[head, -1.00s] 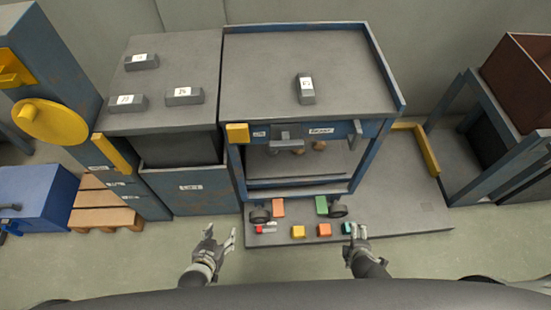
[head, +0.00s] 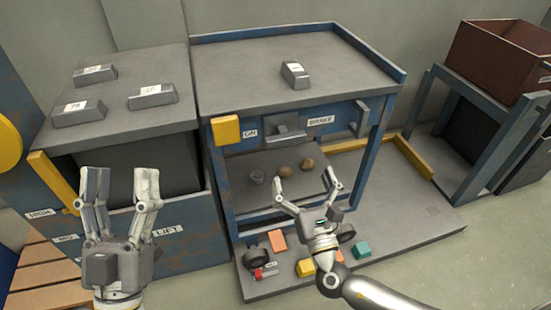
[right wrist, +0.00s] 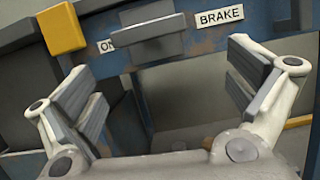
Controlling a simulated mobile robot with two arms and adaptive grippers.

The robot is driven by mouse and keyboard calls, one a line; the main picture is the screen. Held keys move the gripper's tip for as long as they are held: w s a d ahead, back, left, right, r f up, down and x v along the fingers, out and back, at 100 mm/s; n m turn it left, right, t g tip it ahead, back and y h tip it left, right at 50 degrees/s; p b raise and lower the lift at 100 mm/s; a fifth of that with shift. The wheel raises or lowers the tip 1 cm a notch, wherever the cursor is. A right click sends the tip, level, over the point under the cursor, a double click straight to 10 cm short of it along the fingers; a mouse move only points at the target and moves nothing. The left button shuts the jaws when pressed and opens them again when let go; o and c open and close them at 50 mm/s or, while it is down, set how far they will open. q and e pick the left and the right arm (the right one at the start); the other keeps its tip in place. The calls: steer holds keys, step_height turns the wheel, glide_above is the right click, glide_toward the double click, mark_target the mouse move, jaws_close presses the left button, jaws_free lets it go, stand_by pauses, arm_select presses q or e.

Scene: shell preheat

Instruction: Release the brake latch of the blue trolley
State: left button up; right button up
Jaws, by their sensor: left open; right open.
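The blue trolley (head: 215,175) has a grey flat top and a blue front rail. A grey latch-like block (head: 287,129) sits on the rail between the ON label (head: 250,133) and the BRAKE label (head: 321,121). In the right wrist view, the grey block (right wrist: 147,38) is ahead, beyond the fingertips and between the fingers. My right gripper (head: 308,190) is open and empty, in front of the trolley and lower than the rail in the head view. My left gripper (head: 121,190) is open and empty in front of the cabinet left of the trolley.
A yellow block (head: 226,130) is left of the ON label; a grey bracket (head: 361,118) is at the rail's right end. Round lumps (head: 284,171) lie on the lower shelf. Coloured blocks (head: 278,240) lie on the grey base (head: 410,215). A grey bar (head: 295,74) lies on top.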

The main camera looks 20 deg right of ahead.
mark_target(287, 142)
steer(key=shift+n+t, duration=0.4)
steer(key=x, duration=0.3)
steer(key=r+x, duration=0.1)
steer(key=x, duration=0.2)
steer(key=a+x, duration=0.1)
steer(key=x, duration=0.2)
steer(key=shift+s+a+r, duration=0.1)
steer(key=shift+s+r, duration=0.05)
steer(key=shift+s, duration=0.15)
steer(key=shift+x, duration=0.8)
arm_select(q)
steer(key=s+r+t, duration=0.1)
steer(key=s+a+r, duration=0.1)
steer(key=shift+s+r+t+h, duration=0.2)
steer(key=shift+s+t+h, duration=0.1)
steer(key=shift+s+t, duration=0.1)
arm_select(e)
steer(key=c, duration=0.8)
